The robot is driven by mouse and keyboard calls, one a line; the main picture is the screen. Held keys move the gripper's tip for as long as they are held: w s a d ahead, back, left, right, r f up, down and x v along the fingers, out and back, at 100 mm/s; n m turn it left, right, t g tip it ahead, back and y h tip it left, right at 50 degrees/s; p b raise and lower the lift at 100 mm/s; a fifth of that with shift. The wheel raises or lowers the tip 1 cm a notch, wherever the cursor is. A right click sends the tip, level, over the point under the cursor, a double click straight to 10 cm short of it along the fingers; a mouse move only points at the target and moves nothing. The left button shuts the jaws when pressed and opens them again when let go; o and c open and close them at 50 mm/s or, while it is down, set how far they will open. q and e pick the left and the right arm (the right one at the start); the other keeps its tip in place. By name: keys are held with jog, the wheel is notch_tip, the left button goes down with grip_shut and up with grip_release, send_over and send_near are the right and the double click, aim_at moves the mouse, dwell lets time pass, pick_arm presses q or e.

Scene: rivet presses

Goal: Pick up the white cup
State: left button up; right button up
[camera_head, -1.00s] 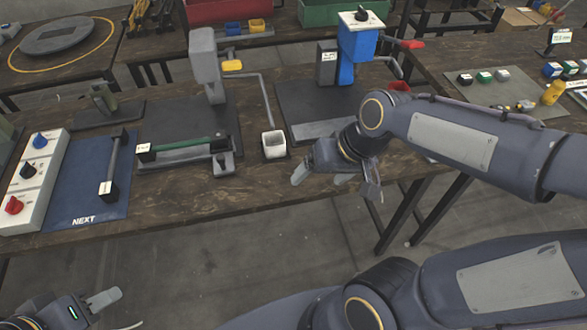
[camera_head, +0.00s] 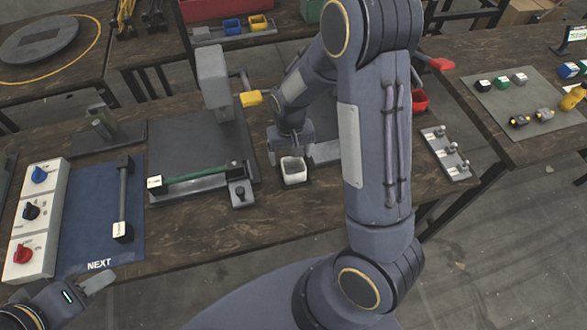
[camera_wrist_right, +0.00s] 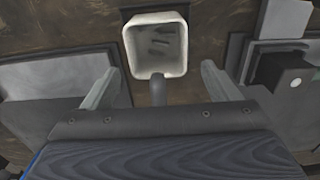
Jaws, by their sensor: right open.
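The white cup (camera_head: 293,171) is a small squarish open container standing on the wooden table, between the two press bases. In the right wrist view the cup (camera_wrist_right: 156,45) shows from above, with several small dark slim pieces inside. My right gripper (camera_head: 290,150) is right behind the cup in the head view.
The grey press (camera_head: 213,85) with a green bar (camera_head: 196,172) stands left of the cup. A blue NEXT mat (camera_head: 98,220) and a white knob panel (camera_head: 35,215) lie further left. A grey fixture (camera_head: 446,152) is at right. Bare wood lies before the cup.

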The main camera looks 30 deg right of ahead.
aim_at(294, 170)
jog(key=shift+f, duration=1.35)
jog(key=c, duration=1.1)
jog(key=shift+o, duration=0.2)
jog(key=shift+r, duration=0.25)
